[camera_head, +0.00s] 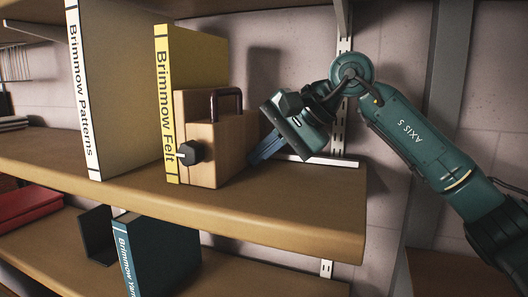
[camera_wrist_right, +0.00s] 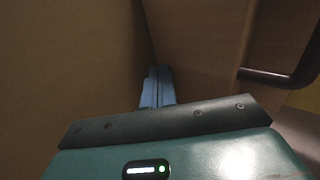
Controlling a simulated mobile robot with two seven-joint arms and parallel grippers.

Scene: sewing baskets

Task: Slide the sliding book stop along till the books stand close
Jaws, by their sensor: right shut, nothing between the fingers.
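The sliding book stop (camera_head: 226,145) is a wooden block with a dark handle on top and a black knob on its front. It stands on the upper shelf against the yellow book "Brimmow Felt" (camera_head: 196,75). The white-spined book "Brimmow Patterns" (camera_head: 115,80) stands further left, with a gap between the two books. My right gripper (camera_head: 256,158) is shut and empty at the right side of the stop, low near the shelf. Its blue fingers also show in the right wrist view (camera_wrist_right: 157,88), close to the wooden face; contact is unclear. My left gripper is out of view.
The upper shelf (camera_head: 290,205) is bare to the right of the stop, up to its end. On the lower shelf stand a teal book (camera_head: 160,255) and a dark bookend (camera_head: 97,235). A red item (camera_head: 28,205) lies at the left.

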